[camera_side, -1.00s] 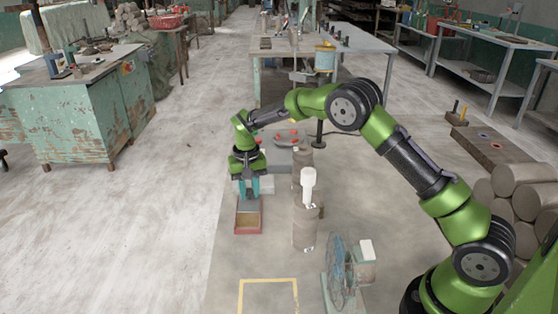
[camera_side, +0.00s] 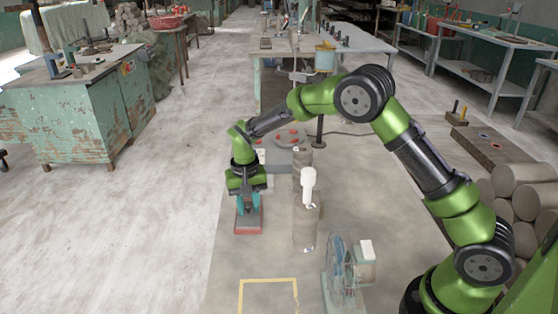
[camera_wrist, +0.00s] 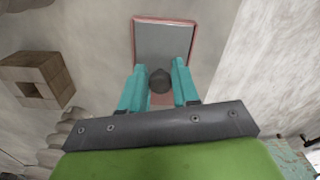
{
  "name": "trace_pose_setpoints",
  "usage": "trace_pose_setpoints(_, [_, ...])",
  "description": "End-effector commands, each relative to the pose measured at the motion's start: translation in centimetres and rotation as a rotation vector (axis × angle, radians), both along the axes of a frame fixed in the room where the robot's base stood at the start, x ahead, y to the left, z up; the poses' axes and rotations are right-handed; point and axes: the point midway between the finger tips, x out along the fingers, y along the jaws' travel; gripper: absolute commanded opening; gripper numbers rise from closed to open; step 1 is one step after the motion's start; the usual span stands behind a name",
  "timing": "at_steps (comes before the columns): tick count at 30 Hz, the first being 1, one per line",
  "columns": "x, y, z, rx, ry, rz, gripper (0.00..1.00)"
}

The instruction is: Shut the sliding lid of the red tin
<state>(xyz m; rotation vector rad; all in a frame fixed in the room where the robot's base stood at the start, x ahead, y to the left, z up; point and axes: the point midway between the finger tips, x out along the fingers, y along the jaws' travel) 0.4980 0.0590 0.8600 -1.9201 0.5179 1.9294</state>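The red tin (camera_side: 248,232) sits on the floor in the side view, below my gripper (camera_side: 249,203). Its grey lid (camera_side: 249,220) covers the top, and no open inside shows there. In the wrist view, the grey lid (camera_wrist: 165,42) lies within the tin's red rim (camera_wrist: 134,38). A dark round knob (camera_wrist: 160,80) sits between the teal fingers of my gripper (camera_wrist: 160,75). The fingers appear shut on the knob, one on each side. They hide part of the tin's near end.
A brown cylinder (camera_side: 306,232) with a white-topped object (camera_side: 308,184) stands just right of the tin. A fan (camera_side: 341,270) stands nearer. A yellow outline (camera_side: 268,281) marks clear floor in front. Floor to the left is free.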

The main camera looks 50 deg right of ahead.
Motion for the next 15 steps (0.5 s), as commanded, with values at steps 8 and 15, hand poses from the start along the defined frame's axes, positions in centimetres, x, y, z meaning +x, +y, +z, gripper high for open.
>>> trace_pose_setpoints(8, [0.05,0.02,-0.04,-0.001,-0.002,0.002,0.52])
trace_pose_setpoints(15, [0.15,-0.04,0.53,-0.002,-0.005,0.003,0.52])
